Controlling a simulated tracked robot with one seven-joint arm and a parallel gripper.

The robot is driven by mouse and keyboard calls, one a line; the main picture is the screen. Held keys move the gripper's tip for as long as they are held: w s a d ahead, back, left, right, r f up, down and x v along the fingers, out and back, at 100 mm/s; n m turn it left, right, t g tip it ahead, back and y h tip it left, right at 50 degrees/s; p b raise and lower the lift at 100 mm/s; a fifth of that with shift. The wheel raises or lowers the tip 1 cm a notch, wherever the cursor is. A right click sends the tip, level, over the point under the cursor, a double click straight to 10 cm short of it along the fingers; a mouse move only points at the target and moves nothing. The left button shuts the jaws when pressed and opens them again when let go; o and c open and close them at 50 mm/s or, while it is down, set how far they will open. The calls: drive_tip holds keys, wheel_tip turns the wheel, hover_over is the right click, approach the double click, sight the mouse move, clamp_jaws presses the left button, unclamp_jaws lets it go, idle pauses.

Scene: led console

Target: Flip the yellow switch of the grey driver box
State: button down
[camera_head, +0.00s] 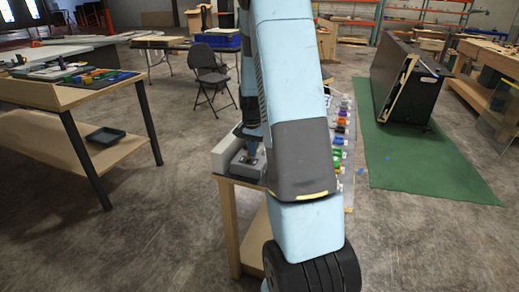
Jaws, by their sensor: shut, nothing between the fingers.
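The grey driver box (248,167) sits near the left front edge of a wooden table, just left of my arm. My gripper (252,149) points down over it, small and dark in the picture. It looks shut and empty, with its tips at or just above the top of the box; I cannot tell whether they touch. The yellow switch cannot be made out; it is too small or hidden by the gripper. My arm's large light-blue links cover the middle of the table and part of the box's right side.
A pale grey block (229,152) stands beside the box on the left. A row of coloured parts (340,140) lies on the table right of my arm. Another workbench (60,95) with coloured bins stands at left, and a folding chair (208,75) behind. The floor between is clear.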

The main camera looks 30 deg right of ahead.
drive_tip(key=shift+r, duration=0.1)
idle(0.3)
wheel_tip(320, 180, up, 7)
drive_tip(key=shift+s+d, duration=0.2)
drive_tip(key=shift+s, duration=0.05)
idle(0.7)
idle(0.3)
drive_tip(key=s+a+r+n+t, duration=0.1)
drive_tip(key=s+a+r+n, duration=0.1)
drive_tip(key=s+a+r, duration=0.4)
drive_tip(key=s+a+r+n+t, duration=0.25)
drive_tip(key=s+a+r, duration=0.2)
drive_tip(key=r, duration=0.45)
drive_tip(key=s+a+r+n+t, duration=0.1)
drive_tip(key=s+a+r+n, duration=0.1)
drive_tip(key=s, duration=0.6)
drive_tip(key=s+a+r+n+t, duration=0.1)
drive_tip(key=s+a+r+n, duration=0.1)
drive_tip(key=s+a+n, duration=0.2)
drive_tip(key=shift+s+a+r, duration=0.35)
drive_tip(key=shift+s+a, duration=0.75)
drive_tip(key=shift+s, duration=1.1)
